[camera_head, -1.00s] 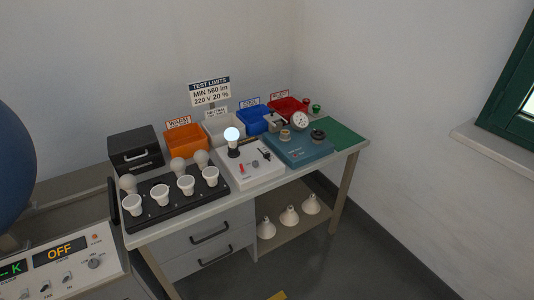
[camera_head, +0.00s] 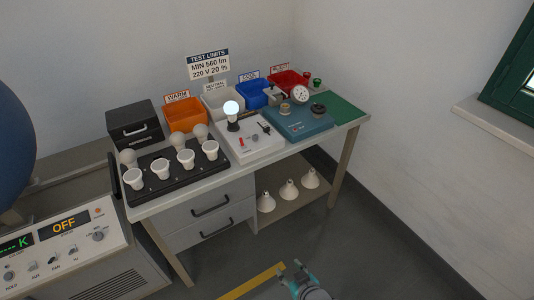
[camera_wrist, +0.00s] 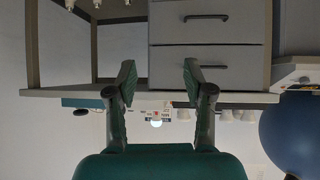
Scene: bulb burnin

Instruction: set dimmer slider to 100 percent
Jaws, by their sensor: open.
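The white test box (camera_head: 257,150) stands on the bench with a lit bulb (camera_head: 231,108) in a black socket. A small black control (camera_head: 265,128), seemingly the dimmer slider, sits on its top right; its setting is too small to read. A red switch (camera_head: 241,142) is on the box's left. My gripper (camera_head: 290,266) is in front of the bench, low and far from the box. In the upside-down wrist view my gripper (camera_wrist: 158,78) is open and empty, with the lit bulb (camera_wrist: 156,124) beyond the bench edge between the fingers.
A black tray (camera_head: 180,178) with several bulbs is left of the box, a teal fixture (camera_head: 299,123) right of it. Coloured bins line the back. Drawers (camera_head: 213,218) and a shelf with lamps are below. A console (camera_head: 75,248) reading OFF stands left.

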